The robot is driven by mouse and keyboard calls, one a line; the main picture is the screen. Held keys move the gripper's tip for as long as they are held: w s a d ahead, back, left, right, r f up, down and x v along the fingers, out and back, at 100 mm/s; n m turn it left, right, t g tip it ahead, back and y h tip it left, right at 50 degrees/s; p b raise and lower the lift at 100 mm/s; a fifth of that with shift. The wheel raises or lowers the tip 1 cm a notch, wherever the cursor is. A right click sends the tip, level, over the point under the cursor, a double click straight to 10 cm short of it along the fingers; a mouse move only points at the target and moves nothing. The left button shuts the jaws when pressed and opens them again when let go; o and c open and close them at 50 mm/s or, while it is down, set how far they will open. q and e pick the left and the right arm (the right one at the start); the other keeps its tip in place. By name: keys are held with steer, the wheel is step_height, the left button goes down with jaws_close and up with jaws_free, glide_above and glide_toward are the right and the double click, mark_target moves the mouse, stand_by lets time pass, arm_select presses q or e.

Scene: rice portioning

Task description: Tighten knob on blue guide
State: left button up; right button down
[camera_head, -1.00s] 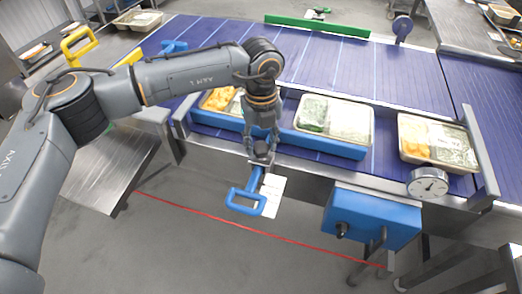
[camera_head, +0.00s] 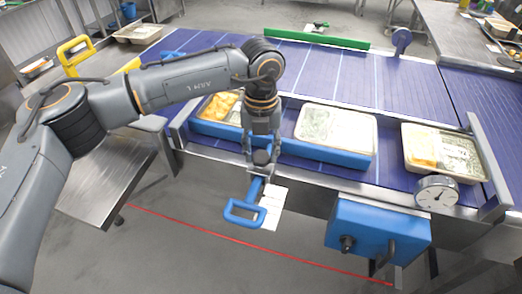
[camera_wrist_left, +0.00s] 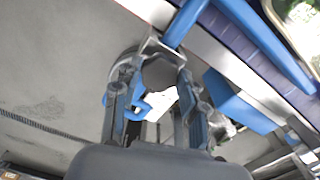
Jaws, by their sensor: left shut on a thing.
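The blue guide (camera_head: 325,153) is a long rail along the near edge of the purple conveyor, in front of the food trays. A dark round knob (camera_head: 261,158) is at the near edge, just below the guide, above a blue loop handle. My left gripper (camera_head: 261,166) points down from above and is shut on the knob. In the left wrist view, the dark knob (camera_wrist_left: 160,75) sits between the two fingers of my left gripper (camera_wrist_left: 156,85). The fingers hide its sides. My right gripper is not in view.
The blue loop handle (camera_head: 245,212) and a white card (camera_head: 272,208) hang below the knob. Food trays (camera_head: 336,128) stand on the conveyor (camera_head: 340,75). A round dial (camera_head: 437,193) and a blue box (camera_head: 378,228) are at the right. The floor in front is clear.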

mark_target(261, 155)
arm_select(q)
steer(key=o, duration=1.1)
steer(key=shift+o, duration=0.2)
steer(key=shift+r, duration=0.1)
step_height(261, 155, up, 12)
